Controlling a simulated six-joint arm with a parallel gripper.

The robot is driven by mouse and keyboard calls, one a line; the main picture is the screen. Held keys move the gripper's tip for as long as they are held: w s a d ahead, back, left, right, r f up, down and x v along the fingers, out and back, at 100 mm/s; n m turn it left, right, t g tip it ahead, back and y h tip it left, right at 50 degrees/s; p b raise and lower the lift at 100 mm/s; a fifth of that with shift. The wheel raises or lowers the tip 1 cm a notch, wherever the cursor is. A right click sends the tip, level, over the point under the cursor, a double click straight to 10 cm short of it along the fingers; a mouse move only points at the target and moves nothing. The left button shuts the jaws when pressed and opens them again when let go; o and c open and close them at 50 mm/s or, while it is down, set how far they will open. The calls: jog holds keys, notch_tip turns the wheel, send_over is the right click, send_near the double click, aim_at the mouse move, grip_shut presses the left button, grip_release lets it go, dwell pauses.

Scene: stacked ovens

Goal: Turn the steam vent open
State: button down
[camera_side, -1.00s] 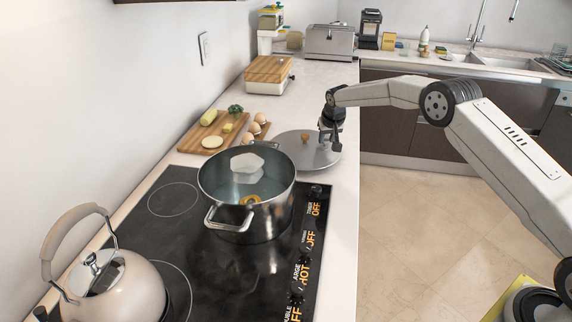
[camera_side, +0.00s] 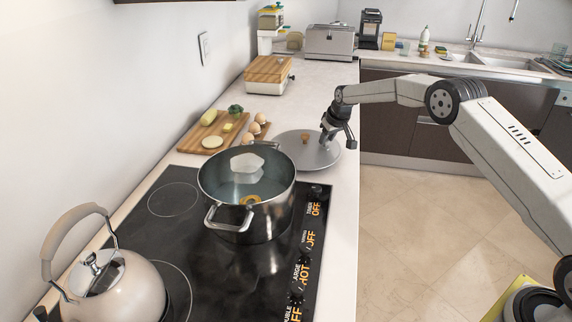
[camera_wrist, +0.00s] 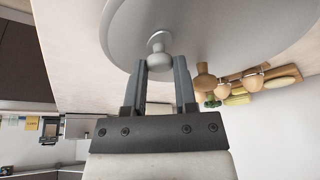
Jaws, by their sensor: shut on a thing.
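The grey metal lid (camera_side: 300,158) lies on the counter behind the pot; it fills the top of the wrist view (camera_wrist: 225,25). A small silver vent knob (camera_wrist: 158,50) stands on the lid near its rim, and a wooden lid knob (camera_wrist: 205,77) stands nearer the middle. My gripper (camera_side: 325,143) is at the lid's right side in the side view. In the wrist view its fingers (camera_wrist: 161,65) are shut on the vent knob, one on each side. The gripper hides the vent in the side view. I cannot tell the vent's opening state.
A steel pot (camera_side: 250,222) of water stands on the black cooktop (camera_side: 170,235), just in front of the lid. A kettle (camera_side: 120,285) is at front left. A cutting board (camera_side: 190,141) with food and several eggs lies left of the lid. Open floor is to the right.

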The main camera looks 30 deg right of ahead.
jog(key=n+y, duration=0.1)
jog(key=n, duration=0.1)
jog(key=n+y, duration=0.1)
jog(key=n, duration=0.1)
jog(key=shift+w+d+n, duration=0.1)
jog(key=shift+d+n, duration=0.1)
jog(key=shift+n, duration=0.2)
jog(key=shift+n+g+y, duration=0.5)
jog(key=shift+n+y, duration=0.1)
jog(key=shift+n, duration=1.8)
jog(key=shift+c, duration=2)
grip_release()
jog(key=shift+d+r, duration=0.1)
jog(key=v, duration=0.7)
jog(key=shift+d+r, duration=0.15)
jog(key=shift+r, duration=0.1)
